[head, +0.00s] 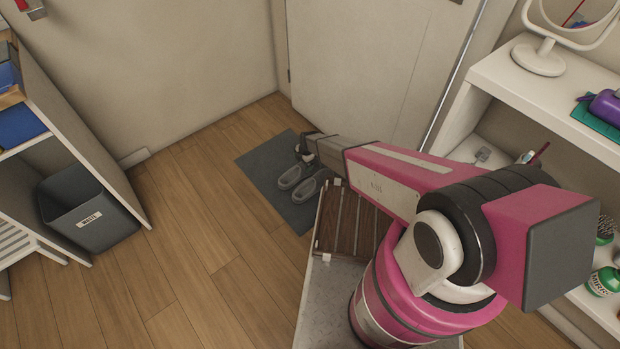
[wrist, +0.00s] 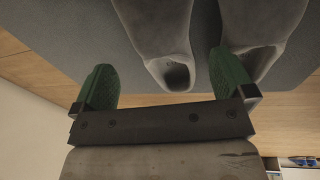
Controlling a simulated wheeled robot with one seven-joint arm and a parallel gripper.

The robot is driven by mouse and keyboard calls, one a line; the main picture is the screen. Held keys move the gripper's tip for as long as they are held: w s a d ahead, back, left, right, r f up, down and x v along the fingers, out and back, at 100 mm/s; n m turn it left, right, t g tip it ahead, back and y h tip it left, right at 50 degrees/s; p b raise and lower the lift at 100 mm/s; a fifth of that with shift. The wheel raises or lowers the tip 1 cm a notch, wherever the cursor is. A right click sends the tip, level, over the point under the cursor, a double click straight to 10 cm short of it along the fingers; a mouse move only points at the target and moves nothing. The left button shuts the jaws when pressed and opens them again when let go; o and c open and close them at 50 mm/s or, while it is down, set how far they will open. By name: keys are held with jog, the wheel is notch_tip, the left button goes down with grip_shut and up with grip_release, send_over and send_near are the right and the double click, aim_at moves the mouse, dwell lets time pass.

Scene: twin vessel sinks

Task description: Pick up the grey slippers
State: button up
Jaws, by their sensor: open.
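The grey slippers (head: 297,184) lie side by side on a dark grey mat (head: 262,161) in front of the door. In the wrist view the slippers (wrist: 172,72) show close up at the top, with the openings of both visible. My gripper (head: 303,146) is at the far edge of the slippers in the head view, mostly hidden by my arm. In the wrist view my gripper (wrist: 168,88) is open, with green pads apart. One slipper shows between the pads, and the other is partly behind the right pad. I see no clear contact.
A wooden slatted board (head: 350,222) lies just right of the mat. A grey waste bin (head: 90,215) stands at the left by a shelf. A white door (head: 365,70) is behind the mat. A white shelf unit (head: 520,80) stands at the right. The wooden floor left of the mat is clear.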

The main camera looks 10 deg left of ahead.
aim_at(301, 166)
jog(key=f, duration=0.2)
jog(key=a+f, duration=0.1)
jog(key=f, duration=0.3)
jog(key=shift+w+a+f, duration=0.1)
jog(key=shift+a+f, duration=0.2)
jog(key=c, duration=0.8)
